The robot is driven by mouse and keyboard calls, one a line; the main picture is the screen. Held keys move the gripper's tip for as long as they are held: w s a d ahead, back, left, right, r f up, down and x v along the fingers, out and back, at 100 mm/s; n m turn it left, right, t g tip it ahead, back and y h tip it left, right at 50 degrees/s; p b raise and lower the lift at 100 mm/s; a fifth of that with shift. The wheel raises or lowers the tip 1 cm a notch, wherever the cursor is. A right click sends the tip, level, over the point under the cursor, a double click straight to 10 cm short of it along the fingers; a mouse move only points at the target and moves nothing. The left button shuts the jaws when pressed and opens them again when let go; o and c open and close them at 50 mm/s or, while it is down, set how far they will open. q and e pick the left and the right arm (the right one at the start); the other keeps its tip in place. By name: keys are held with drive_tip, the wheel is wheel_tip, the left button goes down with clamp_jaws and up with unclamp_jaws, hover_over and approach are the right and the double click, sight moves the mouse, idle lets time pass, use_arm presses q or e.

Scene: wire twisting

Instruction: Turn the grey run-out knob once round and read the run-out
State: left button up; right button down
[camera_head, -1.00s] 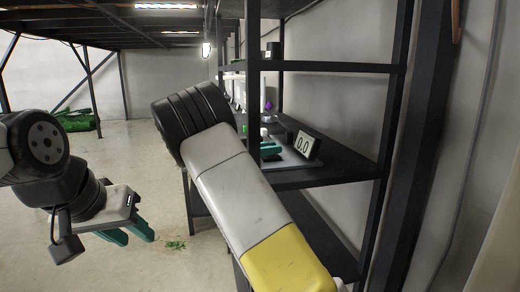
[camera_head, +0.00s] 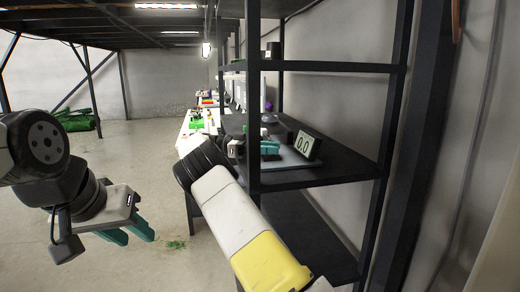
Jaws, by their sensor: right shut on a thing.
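A small display (camera_head: 304,145) reading 0.0 stands on the middle shelf, on a pale plate (camera_head: 291,163). My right gripper (camera_head: 269,149) is on the shelf just left of the display, its teal fingers partly hidden by the shelf post and my arm. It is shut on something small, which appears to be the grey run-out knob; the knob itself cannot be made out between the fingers. My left gripper (camera_head: 128,234) hangs over the floor at the left, empty, its two teal fingers apart.
The dark shelf post (camera_head: 253,100) stands right beside my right arm. An upper shelf board (camera_head: 330,67) lies above the display. A white table (camera_head: 197,122) with several coloured items stands behind. Floor around my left gripper is clear except a green patch (camera_head: 175,244).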

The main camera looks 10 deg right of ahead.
idle(0.3)
drive_tip(key=c, duration=1)
unclamp_jaws()
drive_tip(key=shift+c, duration=0.2)
